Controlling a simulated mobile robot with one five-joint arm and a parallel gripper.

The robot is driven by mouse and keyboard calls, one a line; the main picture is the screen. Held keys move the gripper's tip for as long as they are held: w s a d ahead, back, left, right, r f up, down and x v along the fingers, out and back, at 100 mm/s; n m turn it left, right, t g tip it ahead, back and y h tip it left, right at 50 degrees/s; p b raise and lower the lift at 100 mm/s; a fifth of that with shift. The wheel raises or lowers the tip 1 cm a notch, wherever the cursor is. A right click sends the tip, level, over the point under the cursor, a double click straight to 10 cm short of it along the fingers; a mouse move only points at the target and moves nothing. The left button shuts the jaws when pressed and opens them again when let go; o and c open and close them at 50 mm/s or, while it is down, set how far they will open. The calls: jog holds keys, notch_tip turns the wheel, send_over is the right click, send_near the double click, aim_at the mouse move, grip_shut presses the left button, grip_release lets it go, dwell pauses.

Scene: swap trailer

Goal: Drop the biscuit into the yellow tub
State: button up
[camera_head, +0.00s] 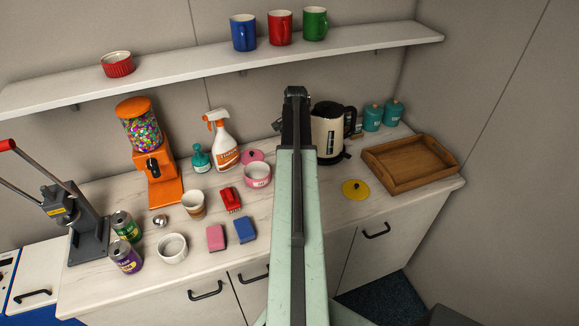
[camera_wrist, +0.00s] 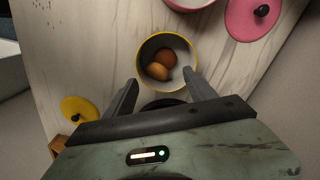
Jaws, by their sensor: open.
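The yellow tub (camera_wrist: 143,54), pale inside with a yellow rim, stands on the counter in the wrist view. Two small rounded brown things lie in it, a darker one (camera_wrist: 166,56) and a lighter orange-brown one (camera_wrist: 157,71). One may be the biscuit; I cannot tell which. My gripper (camera_wrist: 161,79) is open over the tub's near side, one finger to each side, with nothing between the fingers that I can see held. The tub's yellow lid (camera_wrist: 80,112) lies apart on the left; it also shows in the head view (camera_head: 355,189). There my arm hides the tub.
A pink tub (camera_head: 257,176) stands left of my arm, its pink lid (camera_head: 252,156) behind it. A kettle (camera_head: 328,135) and a wooden tray (camera_head: 410,165) are on the right. Sponges, cups, cans and a spray bottle (camera_head: 223,140) crowd the left. A shelf (camera_head: 200,70) hangs above.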

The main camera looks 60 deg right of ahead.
notch_tip(320, 180, up, 6)
jog(key=p, duration=0.5)
jog(key=shift+r, duration=0.2)
jog(key=shift+f, duration=0.1)
